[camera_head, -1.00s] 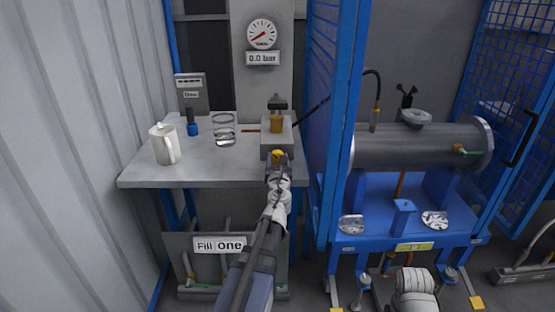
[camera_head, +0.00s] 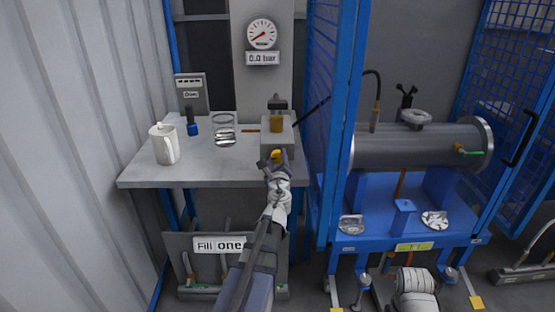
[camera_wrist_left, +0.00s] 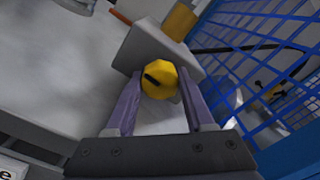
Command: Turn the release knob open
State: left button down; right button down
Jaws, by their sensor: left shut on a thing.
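The yellow release knob (camera_head: 276,155) is on the front of a small grey block (camera_head: 270,137) at the right end of the grey bench. It also shows in the left wrist view (camera_wrist_left: 160,76), round-faced with a short dark slanted mark. My left gripper (camera_head: 278,161) is shut on the knob, one finger on each side of it. The gripper looks rolled over, tilted in the head view. The fingers hide the sides of the knob.
A gauge (camera_head: 262,34) above reads 0.0 bar. A blue mesh panel (camera_head: 325,110) stands close on the right, before a grey cylinder (camera_head: 400,148).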

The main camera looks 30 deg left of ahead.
pick_arm(q)
jog(key=shift+n, duration=0.6)
jog(key=shift+c, duration=1.4)
grip_release()
jog(key=shift+m, duration=0.3)
